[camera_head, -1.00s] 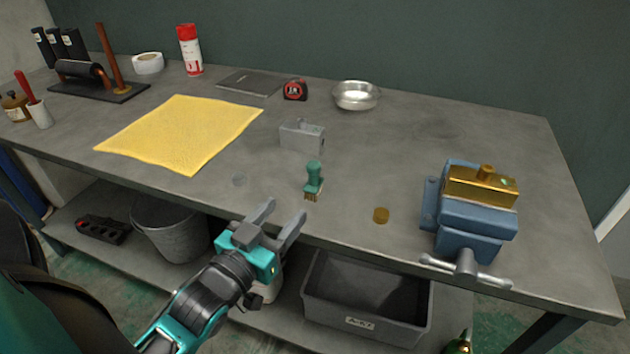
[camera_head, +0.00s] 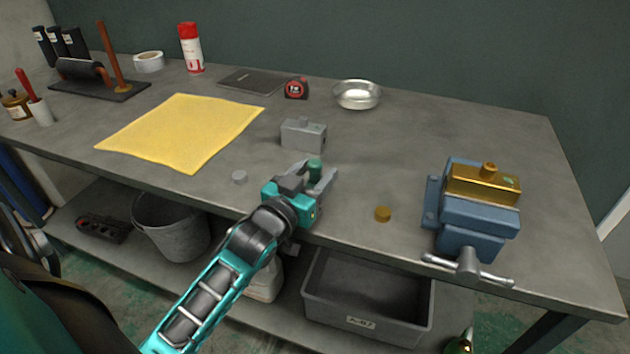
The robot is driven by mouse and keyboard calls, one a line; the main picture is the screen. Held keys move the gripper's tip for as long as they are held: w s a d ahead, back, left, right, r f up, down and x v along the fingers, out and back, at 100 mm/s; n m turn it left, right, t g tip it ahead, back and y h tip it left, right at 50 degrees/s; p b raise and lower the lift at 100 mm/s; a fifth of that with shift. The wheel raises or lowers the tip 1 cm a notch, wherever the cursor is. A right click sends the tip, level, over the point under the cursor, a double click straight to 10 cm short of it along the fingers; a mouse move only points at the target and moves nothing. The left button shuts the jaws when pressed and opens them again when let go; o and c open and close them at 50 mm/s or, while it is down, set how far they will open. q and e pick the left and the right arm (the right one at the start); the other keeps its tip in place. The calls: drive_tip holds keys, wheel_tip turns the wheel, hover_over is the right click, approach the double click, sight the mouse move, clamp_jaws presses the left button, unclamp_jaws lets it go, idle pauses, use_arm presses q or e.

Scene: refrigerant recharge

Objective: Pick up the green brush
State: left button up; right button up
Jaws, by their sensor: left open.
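The green brush (camera_head: 315,169) stands on the grey workbench near its front edge. Only the top of its handle shows; its lower part and bristles are hidden behind my left gripper. My left gripper (camera_head: 317,177) is open, with its fingers reaching to either side of the brush handle. I cannot tell whether the fingers touch it. My right gripper is not in view.
A grey metal block (camera_head: 303,135) stands just behind the brush. A blue vise (camera_head: 472,215) holds a brass part. A yellow cloth (camera_head: 182,132) lies left.

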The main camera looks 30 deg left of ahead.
use_arm(q)
drive_tip(key=shift+w, duration=0.2)
drive_tip(key=shift+c, duration=0.5)
clamp_jaws()
